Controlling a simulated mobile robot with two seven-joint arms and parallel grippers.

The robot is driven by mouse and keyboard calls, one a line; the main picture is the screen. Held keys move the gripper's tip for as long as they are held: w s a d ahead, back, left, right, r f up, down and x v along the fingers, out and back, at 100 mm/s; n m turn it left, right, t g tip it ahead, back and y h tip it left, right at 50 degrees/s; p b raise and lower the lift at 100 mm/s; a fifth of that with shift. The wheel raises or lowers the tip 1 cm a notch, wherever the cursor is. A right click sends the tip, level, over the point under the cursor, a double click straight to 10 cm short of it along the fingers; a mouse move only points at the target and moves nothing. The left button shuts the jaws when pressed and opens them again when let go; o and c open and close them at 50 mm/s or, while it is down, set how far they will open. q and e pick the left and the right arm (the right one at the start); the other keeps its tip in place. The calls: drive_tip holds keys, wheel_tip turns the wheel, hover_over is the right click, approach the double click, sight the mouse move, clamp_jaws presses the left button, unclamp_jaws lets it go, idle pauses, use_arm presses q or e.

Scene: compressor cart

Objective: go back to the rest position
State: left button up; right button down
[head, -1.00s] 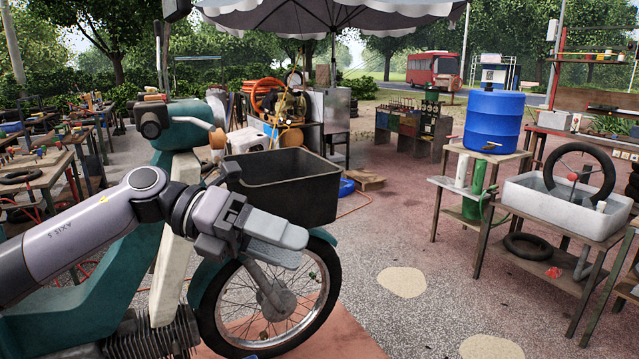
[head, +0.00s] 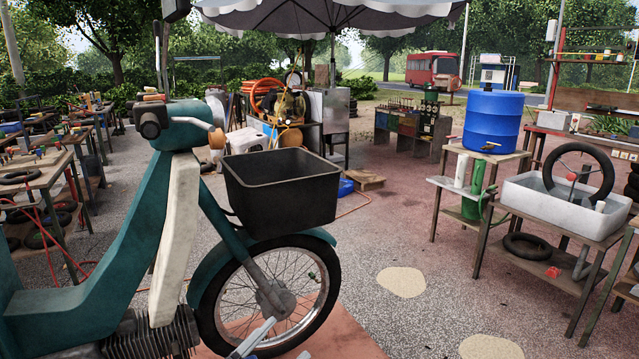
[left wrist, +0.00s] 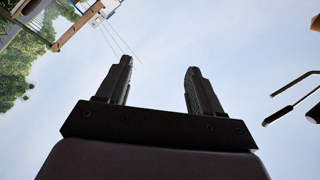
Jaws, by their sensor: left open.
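My left gripper (head: 283,341) shows only as pale finger parts at the bottom edge of the head view, in front of the moped's front wheel. In the left wrist view its two dark fingers (left wrist: 158,68) stand wide apart, open, with only sky between them. It holds nothing. The rest of my left arm is out of the head view. My right gripper is in neither view.
A teal moped (head: 100,245) with a black front basket (head: 285,190) stands close at the left. A blue drum (head: 493,122) and a white basin (head: 560,208) stand on tables at the right.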

use_arm(q)
drive_tip(key=s+a+f+n+g+y, duration=0.2)
drive_tip(key=s+a+f+n+y, duration=0.4)
drive_tip(key=s+f, duration=0.3)
drive_tip(key=s+a+f+n+g+y, duration=0.3)
drive_tip(key=s+a+f+n+y, duration=0.2)
drive_tip(key=f, duration=1)
drive_tip(key=s+a+n, duration=0.2)
drive_tip(key=s+a, duration=0.1)
drive_tip(key=s, duration=0.1)
drive_tip(key=shift+s+f+n+g+y, duration=0.3)
drive_tip(key=shift+s+f+y, duration=0.1)
